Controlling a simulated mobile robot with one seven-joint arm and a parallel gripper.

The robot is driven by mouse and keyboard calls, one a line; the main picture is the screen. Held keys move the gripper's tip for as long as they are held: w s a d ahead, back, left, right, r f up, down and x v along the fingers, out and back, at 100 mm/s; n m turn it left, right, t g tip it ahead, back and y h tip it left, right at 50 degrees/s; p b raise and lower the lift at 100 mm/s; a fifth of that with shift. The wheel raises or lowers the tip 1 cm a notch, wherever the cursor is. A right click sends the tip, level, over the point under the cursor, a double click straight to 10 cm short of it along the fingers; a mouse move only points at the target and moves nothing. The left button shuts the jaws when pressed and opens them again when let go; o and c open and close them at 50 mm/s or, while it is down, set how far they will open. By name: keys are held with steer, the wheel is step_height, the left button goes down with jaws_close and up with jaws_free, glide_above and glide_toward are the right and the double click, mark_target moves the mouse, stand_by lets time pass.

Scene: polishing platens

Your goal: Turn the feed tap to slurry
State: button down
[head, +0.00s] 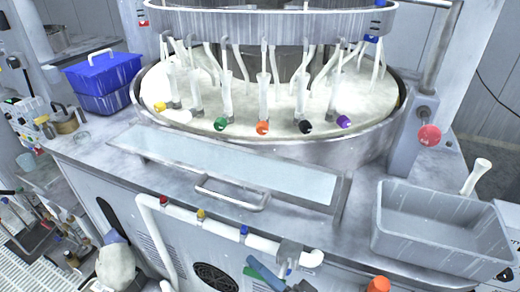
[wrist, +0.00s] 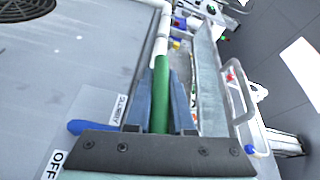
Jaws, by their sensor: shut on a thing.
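My gripper (wrist: 160,95) shows in the wrist view with its two blue-grey fingers shut on a green bar-like handle. The green handle (wrist: 160,75) runs forward between the fingers; its pivot is hidden. A label reading SLURRY (wrist: 123,108) is on the grey front panel, left of the fingers. A label reading OFF (wrist: 54,165) is nearer the lower left corner. A blue rounded part (wrist: 88,127) sticks out left of my gripper, between the labels. In the head view my gripper (head: 256,266) is low in front of the machine, below the white pipe, with a bit of green at the fingers.
The white pipe (head: 215,224) with red, yellow and blue fittings runs just above my gripper to a grey block (head: 289,252). A grey bin (head: 410,236) stands at the right. A fan grille (head: 213,280) is left.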

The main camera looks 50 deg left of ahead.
steer(key=shift+r+m+y+b, duration=0.2)
steer(key=shift+m+y+b, duration=0.15)
steer(key=shift+y, duration=0.15)
steer(key=c, duration=0.8)
jaws_free()
steer(key=d+b, duration=0.1)
steer(key=d, duration=0.3)
steer(key=w+d+b, duration=0.1)
steer(key=d, duration=0.3)
steer(key=w+d+f, duration=0.1)
steer(key=d, duration=0.3)
steer(key=shift+d+b, duration=0.35)
steer(key=shift+b, duration=0.05)
